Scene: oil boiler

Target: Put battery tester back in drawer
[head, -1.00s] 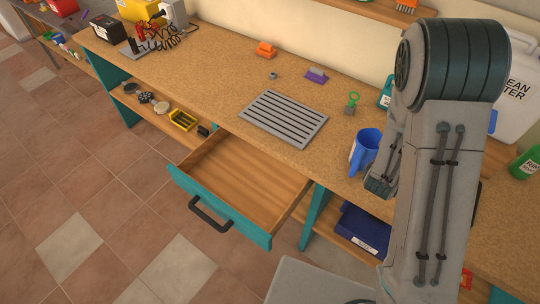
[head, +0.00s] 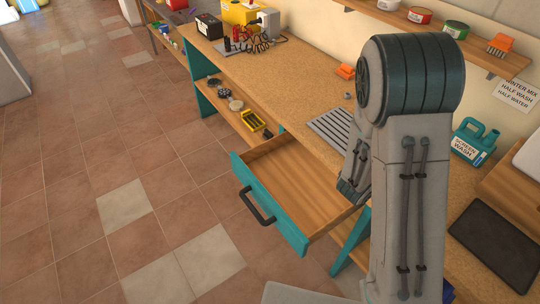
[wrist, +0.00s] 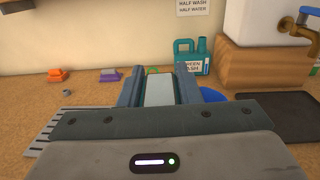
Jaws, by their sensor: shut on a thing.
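The drawer (head: 262,206) with a teal front and black handle is pulled out from under the workbench, and the part of its inside I see is empty. My gripper (wrist: 160,90) shows in the wrist view above the bench, its fingers shut on a light grey block (wrist: 159,91). This block may be the battery tester; only one face shows between the fingers, so I cannot be sure. In the head view my arm hides the gripper and the held thing. I see no other battery tester.
A slotted grey plate (head: 333,127) lies on the bench behind the drawer. A teal screen wash can (head: 473,141) and a dark tray (head: 497,242) are to the right. A blue object (wrist: 211,95) is partly hidden behind my gripper. The floor left of the drawer is clear.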

